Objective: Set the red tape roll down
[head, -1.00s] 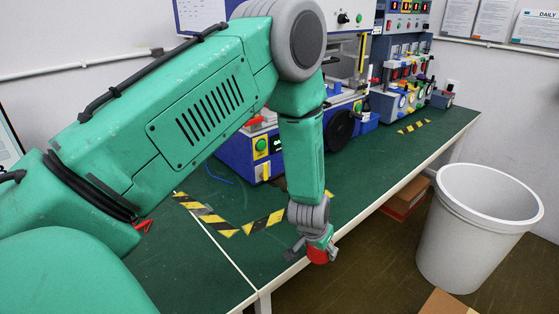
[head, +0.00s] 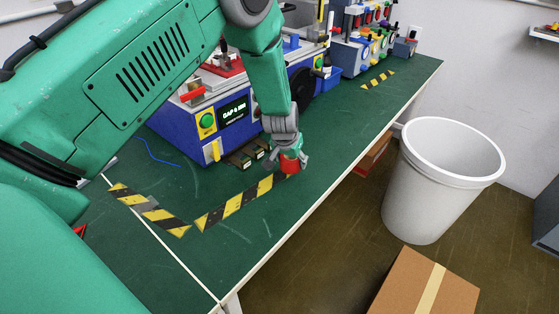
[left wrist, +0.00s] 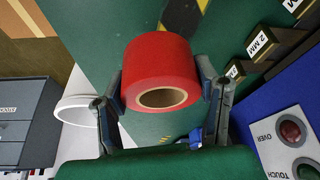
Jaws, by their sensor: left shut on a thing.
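The red tape roll (head: 290,166) is at the fingertips of my left gripper (head: 289,158), low at the bench's front part, beside the striped tape. I cannot tell whether its underside touches the bench. In the left wrist view the red tape roll (left wrist: 160,65) sits between the two fingers of the left gripper (left wrist: 162,92), which are shut on its sides. Its cardboard core faces the camera. My right gripper is not in view.
The green bench (head: 252,240) has yellow-black striped tape (head: 233,202) on it. A blue test machine (head: 190,135) and small dark blocks (head: 247,155) stand close behind the roll. A white bin (head: 435,190) and a cardboard box (head: 425,285) are on the floor.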

